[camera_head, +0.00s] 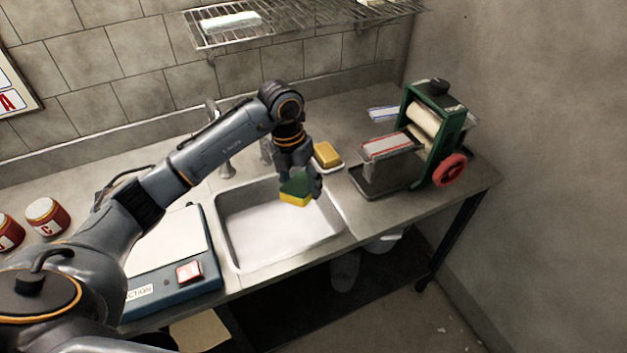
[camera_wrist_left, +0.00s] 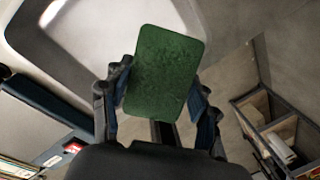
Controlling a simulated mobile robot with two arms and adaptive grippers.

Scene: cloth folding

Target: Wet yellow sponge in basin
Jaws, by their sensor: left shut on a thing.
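A yellow sponge with a green scouring side (camera_head: 295,190) is held over the right part of the sink basin (camera_head: 244,252). My left gripper (camera_head: 304,178) is shut on the sponge. In the left wrist view the sponge's green face (camera_wrist_left: 164,74) sits between the two fingers of my left gripper (camera_wrist_left: 160,105), and the yellow part is hidden there. The basin is filled with something whitish; I cannot tell whether it is water or foam. The sponge appears above this surface; I cannot tell if it touches. My right gripper is not in view.
A faucet (camera_head: 221,140) stands behind the basin. A yellow block on a white dish (camera_head: 327,155) sits behind and right of it. A green machine with a red wheel (camera_head: 436,130) stands at the right. A blue-edged device (camera_head: 172,262) lies left of the basin, with red-and-white jars (camera_head: 46,216) beyond.

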